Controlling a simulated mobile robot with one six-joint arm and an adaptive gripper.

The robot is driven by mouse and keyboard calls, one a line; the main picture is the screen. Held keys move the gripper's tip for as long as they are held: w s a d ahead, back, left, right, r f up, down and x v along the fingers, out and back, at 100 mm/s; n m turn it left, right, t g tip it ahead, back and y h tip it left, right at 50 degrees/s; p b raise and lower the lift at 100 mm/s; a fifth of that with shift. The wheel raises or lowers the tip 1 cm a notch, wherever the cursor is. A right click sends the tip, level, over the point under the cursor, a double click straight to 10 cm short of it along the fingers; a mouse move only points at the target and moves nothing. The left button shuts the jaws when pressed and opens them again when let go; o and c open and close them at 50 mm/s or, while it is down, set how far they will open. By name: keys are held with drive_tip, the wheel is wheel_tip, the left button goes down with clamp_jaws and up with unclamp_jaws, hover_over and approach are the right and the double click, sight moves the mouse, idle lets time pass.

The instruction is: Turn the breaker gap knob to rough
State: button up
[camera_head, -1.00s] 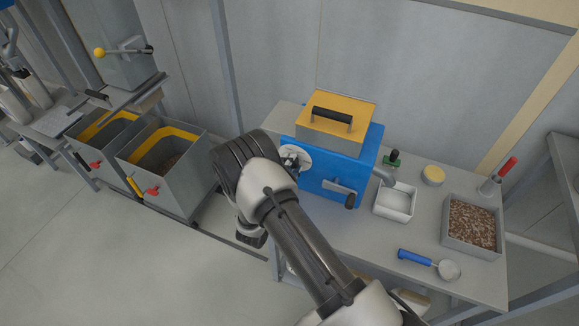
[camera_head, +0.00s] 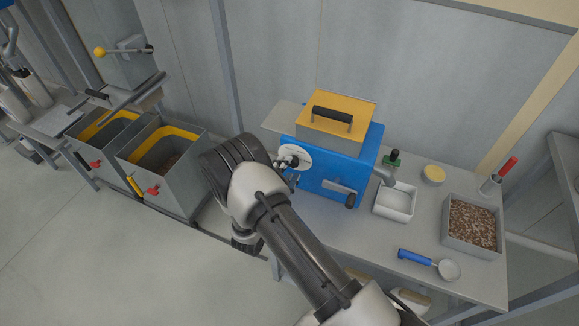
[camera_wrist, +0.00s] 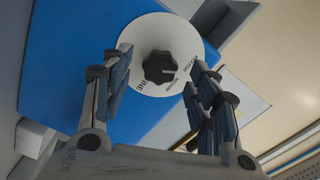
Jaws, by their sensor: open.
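The breaker gap knob is a black lobed knob (camera_wrist: 158,67) on a round white dial (camera_wrist: 185,38) on the blue machine (camera_wrist: 65,60). The dial reads ROUGH, MEDIUM and FINE around its near side. A light mark on the knob points right in the wrist view, roughly toward ROUGH. My gripper (camera_wrist: 161,60) is open, with its fingers either side of the knob's line of view and a gap to it on both sides. In the head view the knob (camera_head: 292,161) and dial (camera_head: 302,153) show just beyond my wrist, on the blue machine's (camera_head: 330,176) left face.
The machine has a yellow lid (camera_head: 352,101) and a front crank (camera_head: 343,188). A white tray (camera_head: 395,204), a grain bin (camera_head: 473,224) and a blue-handled scoop (camera_head: 418,257) lie to the right on the bench. Two grey bins stand at left.

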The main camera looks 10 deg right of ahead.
drive_tip(key=v, duration=0.9)
drive_tip(key=shift+s+a, duration=0.15)
drive_tip(key=shift+s, duration=0.15)
drive_tip(key=shift+r, duration=0.1)
drive_tip(key=s+d+r+m+g+h, duration=0.25)
drive_tip(key=d+r+m+g, duration=0.3)
drive_tip(key=r+m, duration=0.3)
drive_tip(key=s+d+r+m+g+h, duration=0.25)
drive_tip(key=d+r+m+g, duration=0.25)
drive_tip(key=d+r+m, duration=0.4)
drive_tip(key=s+r+m+g+y, duration=0.2)
drive_tip(key=s+r+m+y, duration=0.15)
drive_tip(key=s+m, duration=0.55)
drive_tip(key=s+r+m+g+y, duration=0.3)
drive_tip(key=s+m+y, duration=0.3)
drive_tip(key=m, duration=0.5)
drive_tip(key=s+a+r+m+t+y, duration=0.5)
drive_tip(key=s+a+m+y, duration=0.1)
drive_tip(key=m, duration=0.7)
drive_tip(key=shift+s+a+r+m+t, duration=0.2)
drive_tip(key=shift+a+r+m+t, duration=0.15)
drive_tip(key=shift+a, duration=0.3)
